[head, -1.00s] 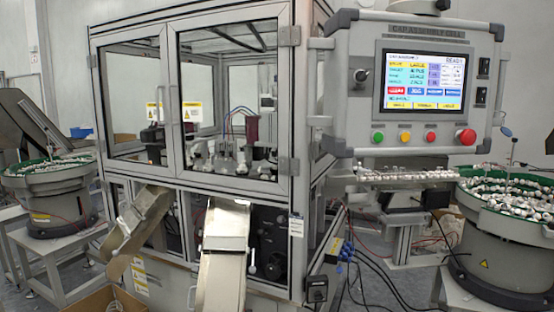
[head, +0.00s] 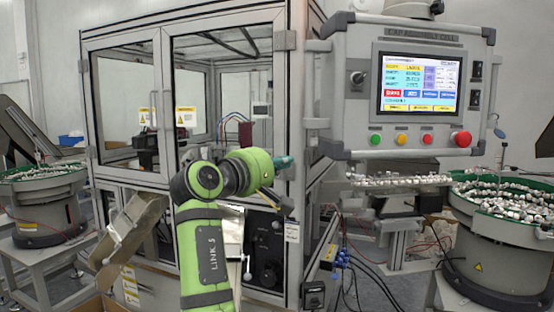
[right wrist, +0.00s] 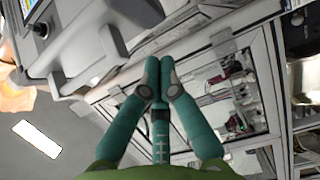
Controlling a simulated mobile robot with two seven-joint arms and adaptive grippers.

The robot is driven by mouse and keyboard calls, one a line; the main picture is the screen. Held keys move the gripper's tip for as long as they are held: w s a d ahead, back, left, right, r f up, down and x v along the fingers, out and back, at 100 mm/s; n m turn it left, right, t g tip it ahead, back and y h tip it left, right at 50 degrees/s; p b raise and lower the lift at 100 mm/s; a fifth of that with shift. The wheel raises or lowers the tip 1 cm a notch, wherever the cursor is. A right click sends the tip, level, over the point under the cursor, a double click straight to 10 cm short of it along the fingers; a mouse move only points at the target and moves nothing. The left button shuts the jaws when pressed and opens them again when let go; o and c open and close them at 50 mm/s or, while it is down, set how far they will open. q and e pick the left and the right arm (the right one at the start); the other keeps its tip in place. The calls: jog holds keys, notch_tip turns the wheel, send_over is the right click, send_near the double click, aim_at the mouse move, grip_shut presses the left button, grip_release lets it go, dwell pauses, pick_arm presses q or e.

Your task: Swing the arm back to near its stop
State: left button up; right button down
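The grey control panel (head: 352,115), marked CAP ASSEMBLY CELL, hangs at the cabinet's front right corner in the head view. Short grey brackets (head: 317,123) show between its left side and the cabinet post. How they pivot, and any stop, cannot be made out. My right gripper (head: 289,161) has teal fingers and is in front of the cabinet's right post, left of and below the panel. In the right wrist view its fingertips (right wrist: 160,66) meet with nothing seen between them. Part of the panel (right wrist: 87,38) shows at upper left there. My left gripper is not in view.
The glazed cabinet (head: 180,22) stands behind my arm, with metal chutes (head: 136,222) below. A parts-laden rail (head: 400,181) sits under the panel. Bowl feeders stand at the right (head: 490,252) and left (head: 42,213). Cables (head: 375,262) hang near the cabinet's lower right.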

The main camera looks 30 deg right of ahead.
jog(key=p+x, duration=0.1)
jog(key=x, duration=0.2)
jog(key=s+p+x, duration=0.1)
jog(key=x, duration=0.2)
jog(key=p+x, duration=0.2)
jog(key=x, duration=0.1)
jog(key=shift+s+d, duration=0.35)
jog(key=shift+s, duration=0.05)
jog(key=shift+s+d, duration=0.25)
jog(key=shift+d, duration=0.1)
